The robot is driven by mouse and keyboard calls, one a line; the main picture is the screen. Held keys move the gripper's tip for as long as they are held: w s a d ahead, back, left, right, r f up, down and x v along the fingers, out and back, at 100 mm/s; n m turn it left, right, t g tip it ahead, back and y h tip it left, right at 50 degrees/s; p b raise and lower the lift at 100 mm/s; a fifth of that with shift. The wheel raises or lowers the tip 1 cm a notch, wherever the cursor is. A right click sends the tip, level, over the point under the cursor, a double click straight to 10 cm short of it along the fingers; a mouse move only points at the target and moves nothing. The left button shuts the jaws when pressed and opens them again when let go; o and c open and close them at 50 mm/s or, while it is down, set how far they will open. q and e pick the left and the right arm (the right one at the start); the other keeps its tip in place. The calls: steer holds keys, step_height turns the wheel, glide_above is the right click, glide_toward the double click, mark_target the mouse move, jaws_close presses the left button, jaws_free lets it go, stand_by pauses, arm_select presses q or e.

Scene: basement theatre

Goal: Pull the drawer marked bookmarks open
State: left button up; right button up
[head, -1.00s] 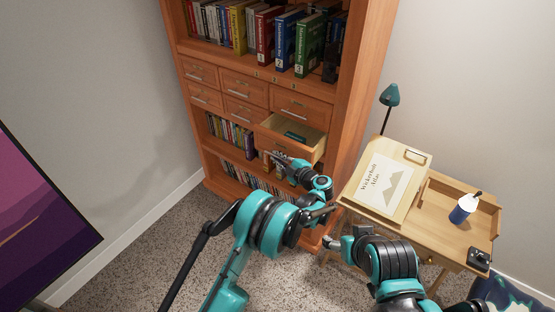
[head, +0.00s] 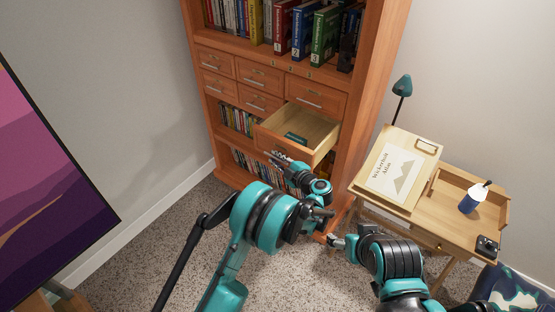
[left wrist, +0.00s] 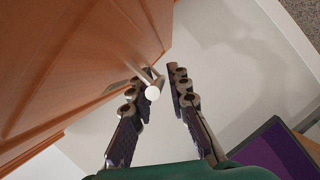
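The drawer (head: 301,152) at the right of the lower drawer row stands well out from the wooden cabinet. Its pale inside shows, with a teal item (head: 295,138) in it. Any label on it is too small to read. My left gripper (head: 280,157) is at the drawer's front. In the left wrist view, its two fingers (left wrist: 160,80) stand apart, with the pale round end of a metal handle (left wrist: 152,92) between them, close to the left finger; a gap shows on the other side. My right gripper (head: 331,240) is below and right of the drawer, away from it; its fingers are unclear.
Several shut drawers (head: 261,76) are above and left of the open one. Books (head: 324,36) fill the shelf above.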

arm_select(q)
steer(key=shift+o, duration=1.4)
steer(key=r, duration=0.5)
steer(key=shift+w, duration=0.35)
steer(key=r, duration=0.2)
steer(key=s+r, duration=0.1)
steer(key=r, duration=0.1)
steer(key=shift+r, duration=0.25)
steer(key=shift+c, duration=1.4)
steer(key=shift+w+r, duration=0.2)
steer(key=shift+w, duration=0.05)
steer(key=shift+r, duration=0.1)
steer(key=shift+s, duration=0.1)
